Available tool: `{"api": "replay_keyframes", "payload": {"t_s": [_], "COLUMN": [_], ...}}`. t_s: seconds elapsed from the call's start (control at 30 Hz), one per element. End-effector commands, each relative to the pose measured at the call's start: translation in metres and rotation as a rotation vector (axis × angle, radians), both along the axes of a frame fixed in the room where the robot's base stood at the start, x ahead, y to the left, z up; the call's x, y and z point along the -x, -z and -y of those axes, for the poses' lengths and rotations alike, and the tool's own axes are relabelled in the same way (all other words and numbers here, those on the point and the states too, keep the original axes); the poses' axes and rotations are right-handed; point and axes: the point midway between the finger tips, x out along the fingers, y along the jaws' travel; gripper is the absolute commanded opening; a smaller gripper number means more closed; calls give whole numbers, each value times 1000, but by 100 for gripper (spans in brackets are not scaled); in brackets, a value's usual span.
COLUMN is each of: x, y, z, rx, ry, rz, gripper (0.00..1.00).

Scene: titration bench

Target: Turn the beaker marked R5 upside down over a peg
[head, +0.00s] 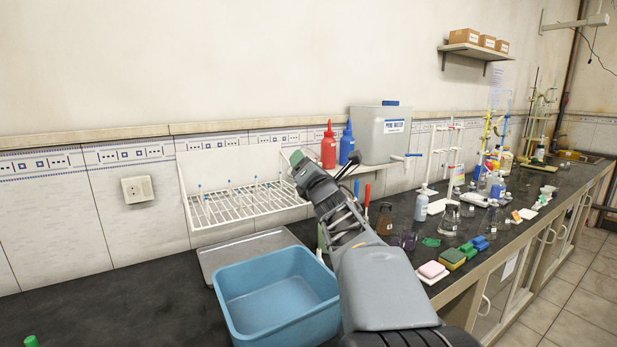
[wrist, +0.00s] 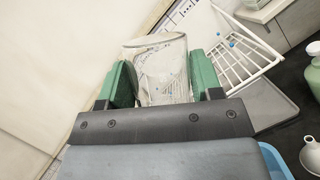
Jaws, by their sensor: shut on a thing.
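My gripper (head: 297,160) is raised in front of the wall rack. In the wrist view its green fingers (wrist: 163,80) are shut on a clear glass beaker (wrist: 160,65), one finger on each side. No R5 mark is readable on the glass, and I cannot tell which end is its mouth. The beaker cannot be made out in the head view. The white wire rack (head: 245,203) with several blue-tipped pegs (head: 229,187) is on the wall, to the left of and below my gripper. It also shows in the wrist view (wrist: 243,55), beyond the beaker and to its right.
A blue tub (head: 275,297) stands below the rack, with a grey tray (head: 243,247) behind it. A red bottle (head: 329,147), a blue bottle (head: 347,144) and a water tank (head: 380,135) are close on the right. Glassware and sponges crowd the right bench.

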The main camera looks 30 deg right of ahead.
Motion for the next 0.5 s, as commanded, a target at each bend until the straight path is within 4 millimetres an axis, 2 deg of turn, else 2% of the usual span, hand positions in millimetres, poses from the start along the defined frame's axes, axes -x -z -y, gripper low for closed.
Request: {"api": "replay_keyframes", "payload": {"t_s": [0.2, 0.3, 0.33, 0.4, 0.5], "x": [0, 0, 0, -9, -20], "y": [-7, -8, -8, 0, 0], "z": [0, -1, -2, -3, -4], "rx": [494, 651, 694, 687, 685], "ry": [2, 1, 1, -2, -1], "rz": [6, 10, 11, 14, 14], "gripper": [32, 32, 32, 32, 32]}}
